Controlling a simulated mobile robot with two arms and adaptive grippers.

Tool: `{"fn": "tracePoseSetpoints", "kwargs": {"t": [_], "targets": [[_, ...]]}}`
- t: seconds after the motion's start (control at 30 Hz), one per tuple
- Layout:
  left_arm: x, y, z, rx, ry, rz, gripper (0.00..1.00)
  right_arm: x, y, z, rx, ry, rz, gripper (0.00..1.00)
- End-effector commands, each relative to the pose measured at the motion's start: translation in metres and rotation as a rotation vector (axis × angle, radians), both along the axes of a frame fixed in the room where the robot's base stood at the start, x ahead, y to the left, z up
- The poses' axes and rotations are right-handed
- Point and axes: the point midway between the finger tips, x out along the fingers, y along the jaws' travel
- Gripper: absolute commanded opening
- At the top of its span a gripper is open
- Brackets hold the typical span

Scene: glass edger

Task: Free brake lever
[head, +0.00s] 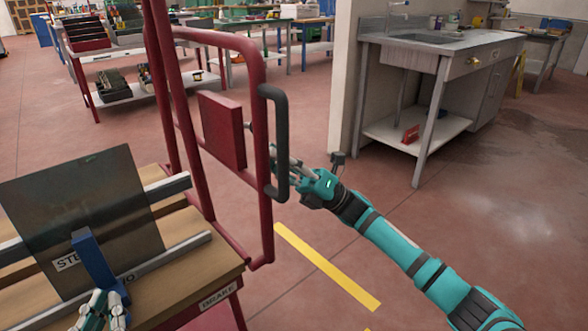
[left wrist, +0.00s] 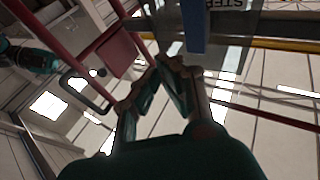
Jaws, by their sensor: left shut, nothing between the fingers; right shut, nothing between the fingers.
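A label reading BRAKE (head: 217,297) is on the front edge of the wooden-topped cart (head: 196,283); I cannot make out a brake lever for certain. My left gripper (head: 104,298) is shut and empty at the lower left, just below a blue block (head: 92,258) at the dark glass sheet (head: 100,205). The left wrist view shows its fingertips (left wrist: 161,66) together beside the blue block (left wrist: 195,28). My right gripper (head: 287,165) is shut and empty beside the black handle (head: 281,140) on the red frame (head: 262,185). The handle partly hides its fingers, so contact is unclear.
A red plate (head: 222,130) is fixed inside the red frame. Metal rails (head: 195,243) run along the cart under the glass. A sink bench (head: 440,50) stands at the back right beside a white wall. A yellow line (head: 325,265) crosses the open floor.

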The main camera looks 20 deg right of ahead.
Motion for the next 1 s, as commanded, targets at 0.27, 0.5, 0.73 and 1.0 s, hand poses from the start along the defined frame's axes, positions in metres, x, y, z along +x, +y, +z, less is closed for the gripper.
{"fn": "tracePoseSetpoints", "kwargs": {"t": [0.27, 0.5, 0.73, 1.0], "targets": [[-0.001, 0.000, 0.002, -0.005, -0.016, -0.001, 0.00, 0.003, 0.013, 0.011, 0.001, 0.000, 0.000, 0.00], [-0.001, -0.001, 0.003, -0.006, -0.018, -0.003, 0.00, 0.003, 0.013, 0.011, 0.001, 0.001, 0.000, 0.00], [0.002, -0.001, -0.001, 0.006, 0.023, -0.001, 0.00, 0.003, 0.013, 0.014, -0.003, 0.007, 0.000, 0.00], [0.007, 0.004, -0.043, 0.067, 0.254, 0.014, 0.00, 0.003, 0.012, 0.018, -0.014, 0.039, 0.000, 0.00]]}}
